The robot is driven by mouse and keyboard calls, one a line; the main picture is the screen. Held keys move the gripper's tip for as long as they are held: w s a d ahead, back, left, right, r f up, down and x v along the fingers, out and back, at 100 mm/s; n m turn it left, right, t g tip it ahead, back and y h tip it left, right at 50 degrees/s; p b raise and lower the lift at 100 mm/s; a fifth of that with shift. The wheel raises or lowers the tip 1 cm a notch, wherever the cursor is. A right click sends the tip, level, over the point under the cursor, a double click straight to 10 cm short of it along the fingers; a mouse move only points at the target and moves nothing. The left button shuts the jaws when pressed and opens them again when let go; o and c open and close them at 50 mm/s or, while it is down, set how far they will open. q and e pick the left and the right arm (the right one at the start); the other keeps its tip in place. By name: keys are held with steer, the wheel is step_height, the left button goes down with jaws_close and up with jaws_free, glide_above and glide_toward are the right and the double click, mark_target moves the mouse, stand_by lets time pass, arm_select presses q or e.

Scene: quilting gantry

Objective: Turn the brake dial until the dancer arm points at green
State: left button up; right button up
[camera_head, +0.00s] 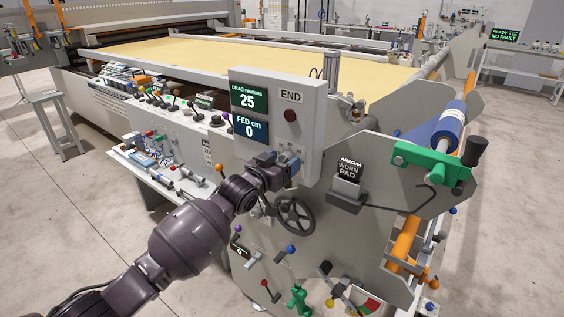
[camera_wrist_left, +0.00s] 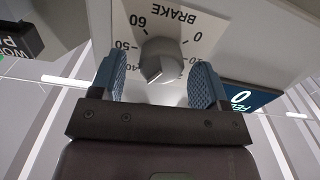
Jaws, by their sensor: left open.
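The brake dial (camera_wrist_left: 162,58) is a grey knob on the light panel under the word BRAKE, with numbers from 0 to 60 around it. My left gripper (camera_wrist_left: 156,72) is open, with one blue finger on each side of the dial; I cannot tell if they touch it. In the head view my left gripper (camera_head: 290,164) is at the lower part of the control panel (camera_head: 310,130) and hides the dial. A coloured sector with red and green (camera_head: 369,304) shows low on the machine; I cannot make out for sure where the dancer arm points.
The panel's screens read DRAG 25 (camera_head: 249,98) and FED 0 (camera_head: 252,128). A black handwheel (camera_head: 295,215) sits just below my gripper. A worn pad box (camera_head: 347,190) and green bracket (camera_head: 430,162) stand out to the right. Several small levers sit below.

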arm_select(q)
steer(key=c, duration=0.9)
steer(key=shift+c, duration=0.2)
steer(key=shift+m, duration=0.3)
steer(key=m, duration=0.2)
steer(key=shift+m+p, duration=0.3)
steer(key=shift+p, duration=0.05)
steer(key=shift+s+d+m, duration=0.1)
steer(key=shift+m, duration=1.6)
steer(key=shift+f+p, duration=0.1)
steer(key=shift+p, duration=0.2)
steer(key=o, duration=0.9)
